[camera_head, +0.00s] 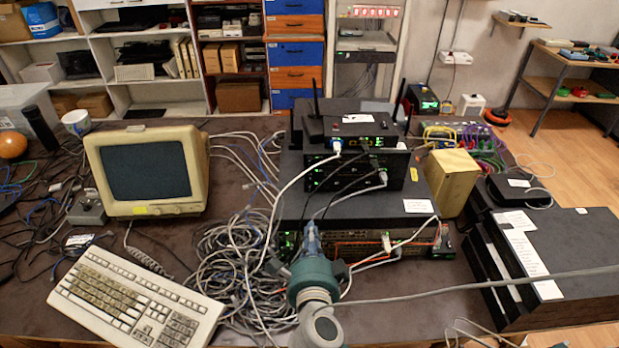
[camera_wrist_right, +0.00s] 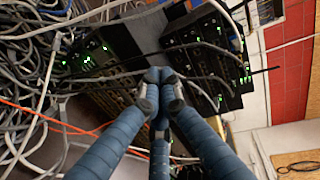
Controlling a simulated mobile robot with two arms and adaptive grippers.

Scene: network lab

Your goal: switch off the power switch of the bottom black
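A stack of black network devices stands in the middle of the table in the head view. The bottom black device (camera_head: 410,243) is wide and low, with green lights at its left, an orange-red cable along its front and a small dark part with red (camera_head: 441,238) at its right end. I cannot make out the power switch or its position. My right gripper (camera_head: 312,232) is in front of the bottom device's left part, fingers pointing at the stack. In the right wrist view its blue-grey fingers (camera_wrist_right: 160,80) meet at the tips, with nothing visible between them. My left gripper is not in view.
Tangled grey cables (camera_head: 235,255) lie left of the stack, and loose cables cross its front. A keyboard (camera_head: 135,300) and a monitor (camera_head: 148,172) stand at left. A beige box (camera_head: 451,182) and black units (camera_head: 560,262) are at right.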

